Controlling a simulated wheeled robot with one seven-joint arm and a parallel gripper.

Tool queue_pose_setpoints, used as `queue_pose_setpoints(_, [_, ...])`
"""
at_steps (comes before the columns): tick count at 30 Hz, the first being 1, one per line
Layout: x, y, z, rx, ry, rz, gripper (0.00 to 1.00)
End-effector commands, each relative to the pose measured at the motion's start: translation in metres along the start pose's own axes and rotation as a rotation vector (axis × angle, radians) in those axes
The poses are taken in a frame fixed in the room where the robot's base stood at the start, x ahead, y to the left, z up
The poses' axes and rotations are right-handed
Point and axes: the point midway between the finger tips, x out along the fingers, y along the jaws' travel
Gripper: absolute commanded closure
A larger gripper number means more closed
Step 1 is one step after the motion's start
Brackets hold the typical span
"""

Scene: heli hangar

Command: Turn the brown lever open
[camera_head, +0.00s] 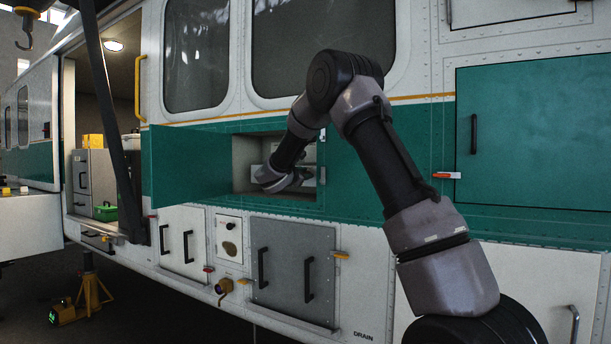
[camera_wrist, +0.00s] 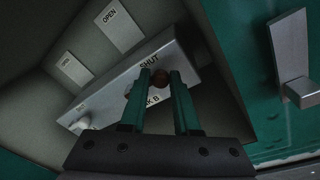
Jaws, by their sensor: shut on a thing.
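The brown lever (camera_wrist: 159,76) shows in the wrist view as a small round brown end, on a light grey panel (camera_wrist: 105,92) inside an open compartment (camera_head: 244,166). My gripper (camera_wrist: 161,82) has its two green fingers shut on the lever, one on each side. Part of the lever is hidden by the fingers. Lettering ending in "K B" shows between the fingers. In the head view my wrist hides the lever.
The green compartment door (camera_head: 190,163) stands open to the left of my arm. A second, pale handle (camera_wrist: 81,124) shows at the panel's lower left. A closed green hatch (camera_head: 535,135) is at the right. A grey door with two black handles (camera_head: 292,270) is below the compartment.

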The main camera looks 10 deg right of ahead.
Motion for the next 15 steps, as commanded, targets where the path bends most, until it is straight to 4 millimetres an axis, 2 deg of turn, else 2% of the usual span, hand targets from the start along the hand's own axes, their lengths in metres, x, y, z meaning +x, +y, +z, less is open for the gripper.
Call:
queue_pose_setpoints(8, [0.0,0.006,0.003,-0.145,0.015,-0.012,1.0])
queue_pose_setpoints(15, [0.0,0.019,0.011,-0.363,0.032,-0.028,1.0])
